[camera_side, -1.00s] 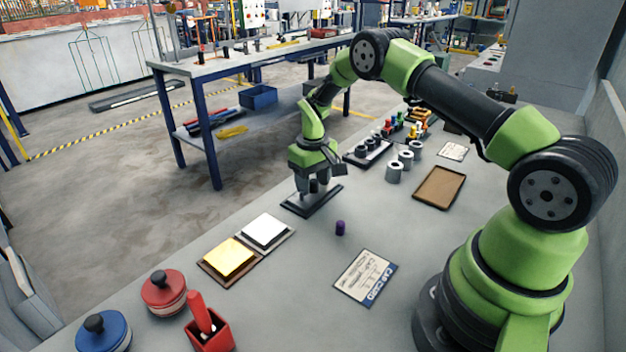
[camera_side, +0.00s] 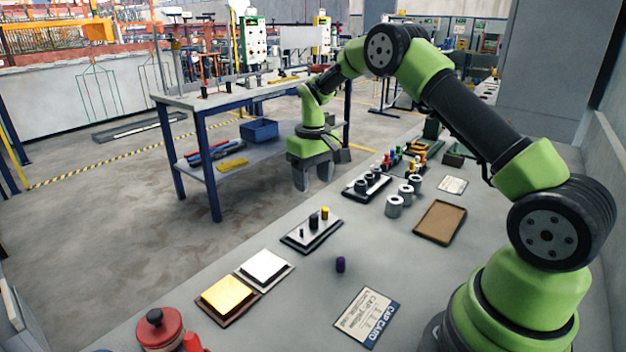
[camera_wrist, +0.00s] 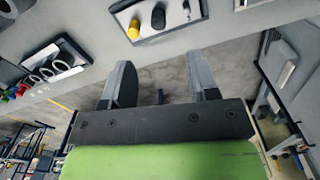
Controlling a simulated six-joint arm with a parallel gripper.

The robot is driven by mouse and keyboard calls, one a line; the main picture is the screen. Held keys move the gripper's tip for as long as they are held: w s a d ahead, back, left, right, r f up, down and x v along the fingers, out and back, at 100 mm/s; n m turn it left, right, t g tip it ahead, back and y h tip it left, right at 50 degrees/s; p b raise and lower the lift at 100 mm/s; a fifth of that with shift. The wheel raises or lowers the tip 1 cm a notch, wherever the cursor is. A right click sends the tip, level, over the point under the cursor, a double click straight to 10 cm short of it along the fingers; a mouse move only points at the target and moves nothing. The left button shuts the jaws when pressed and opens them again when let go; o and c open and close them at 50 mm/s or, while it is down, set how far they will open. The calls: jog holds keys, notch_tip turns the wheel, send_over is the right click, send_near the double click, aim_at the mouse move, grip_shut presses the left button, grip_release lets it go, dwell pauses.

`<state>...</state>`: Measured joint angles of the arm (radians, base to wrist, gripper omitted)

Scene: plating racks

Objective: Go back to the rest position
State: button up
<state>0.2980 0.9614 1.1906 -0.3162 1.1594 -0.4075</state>
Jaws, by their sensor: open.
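My gripper (camera_side: 314,182) is open and empty. It hangs in the air above and beyond the far edge of the bench. In the wrist view its two fingers (camera_wrist: 160,88) are spread apart with nothing between them. A small dark rack (camera_side: 311,236) stands on the bench below and in front of the gripper, apart from it. The rack holds a yellow peg (camera_side: 325,213), a black peg (camera_side: 313,221) and a thin dark pin. The rack also shows at the top of the wrist view (camera_wrist: 178,33).
A gold plate (camera_side: 226,294) and a silver plate (camera_side: 264,266) lie nearer on the bench. A purple cap (camera_side: 340,264), a cap card (camera_side: 368,317) and a brown tray (camera_side: 439,221) lie to the right. Grey rings (camera_side: 394,206) stand near a second rack (camera_side: 367,188).

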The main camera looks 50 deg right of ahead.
jog(key=s+a+r+t, duration=0.2)
jog(key=s+a+r, duration=0.3)
jog(key=r, duration=0.4)
jog(key=s+a+r+t, duration=0.2)
jog(key=s+a+r, duration=0.2)
jog(key=r, duration=0.4)
jog(key=s+a+r+t+y, duration=0.1)
jog(key=s+a, duration=0.2)
jog(key=s, duration=0.5)
jog(key=s+a+r+m+t+y, duration=0.1)
jog(key=s+a+t, duration=0.1)
jog(key=s, duration=0.5)
jog(key=shift+s+a+m, duration=0.3)
jog(key=shift+s+a, duration=0.05)
jog(key=shift+a, duration=0.05)
